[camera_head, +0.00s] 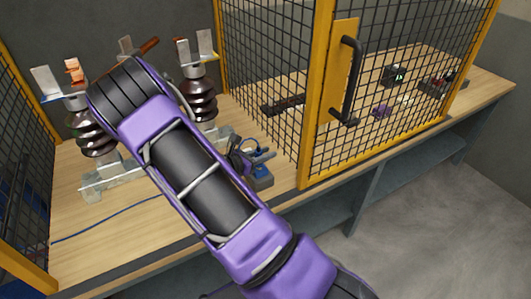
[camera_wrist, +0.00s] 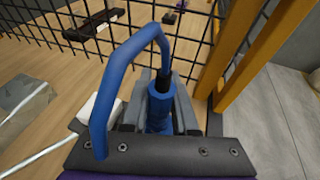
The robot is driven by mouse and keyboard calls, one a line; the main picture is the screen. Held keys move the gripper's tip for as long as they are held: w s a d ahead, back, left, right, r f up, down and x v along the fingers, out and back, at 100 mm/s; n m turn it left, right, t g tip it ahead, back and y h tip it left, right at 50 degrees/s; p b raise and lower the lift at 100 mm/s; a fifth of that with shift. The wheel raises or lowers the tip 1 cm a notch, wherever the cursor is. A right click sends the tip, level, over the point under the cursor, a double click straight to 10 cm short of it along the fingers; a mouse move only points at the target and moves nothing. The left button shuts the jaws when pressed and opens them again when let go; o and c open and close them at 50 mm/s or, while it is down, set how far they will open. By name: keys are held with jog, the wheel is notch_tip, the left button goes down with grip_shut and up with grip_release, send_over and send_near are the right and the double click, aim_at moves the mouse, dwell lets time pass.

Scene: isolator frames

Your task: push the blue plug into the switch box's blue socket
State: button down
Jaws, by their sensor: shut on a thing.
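My gripper (camera_wrist: 160,108) is shut on the blue plug (camera_wrist: 158,118), which sits between the grey fingers in the wrist view. A thick blue cable loops up from the plug's black collar (camera_wrist: 163,77) and bends down toward the left. In the head view my gripper (camera_head: 245,158) is small and partly behind my arm. The grey switch box (camera_head: 263,182) with a blue patch on top, seemingly the blue socket (camera_head: 262,171), stands just below and right of it. I cannot tell whether plug and socket touch. The switch box is not clearly visible in the wrist view.
Brown ribbed insulators (camera_head: 197,100) with metal tops stand on the wooden table (camera_head: 120,236) at left. A yellow-framed mesh door (camera_head: 318,95) is close to the right of the box. A thin blue cable (camera_head: 130,214) lies along the front.

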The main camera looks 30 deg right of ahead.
jog(key=shift+f+b, duration=0.4)
jog(key=shift+f, duration=0.2)
jog(key=c, duration=0.6)
grip_release()
jog(key=shift+r, duration=0.1)
jog(key=p+v, duration=0.1)
jog(key=v, duration=1.6)
jog(key=shift+a, duration=0.15)
jog(key=shift+r, duration=0.15)
